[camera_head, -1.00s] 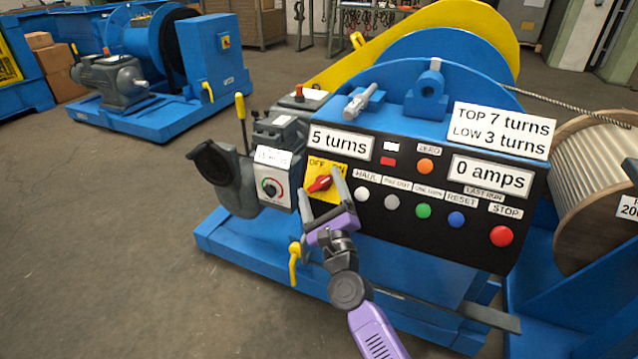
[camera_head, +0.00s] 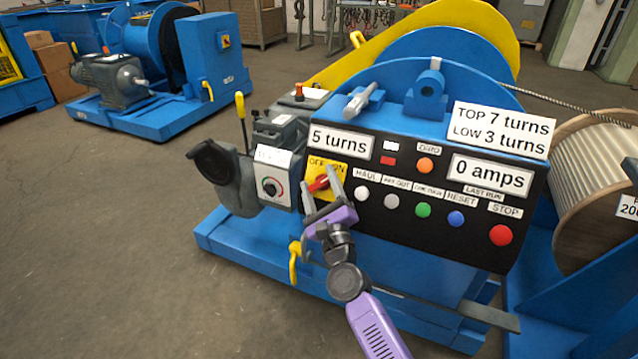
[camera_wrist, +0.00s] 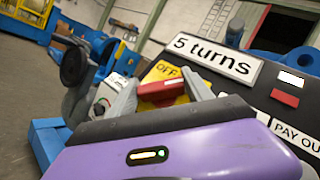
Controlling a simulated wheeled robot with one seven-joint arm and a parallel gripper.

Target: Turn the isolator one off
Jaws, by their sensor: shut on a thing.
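The isolator switch is a red rotary handle (camera_head: 318,184) on a yellow plate (camera_head: 341,168) marked OFF on the left and ON on the right. It sits at the left end of the black control panel, below the "5 turns" display. My gripper (camera_head: 322,186) is at the handle, with one grey finger on each side of it, shut on it. In the wrist view the red handle (camera_wrist: 161,91) lies between the two fingertips, with OFF readable behind it. The ON side is hidden there by a finger. The handle's exact angle is hard to tell.
Right of the switch are several coloured buttons, including a white one (camera_head: 362,193) and a red STOP button (camera_head: 501,236). A grey box with a dial (camera_head: 270,187) stands close on the left. A yellow lever (camera_head: 294,262) hangs below. Open floor lies left.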

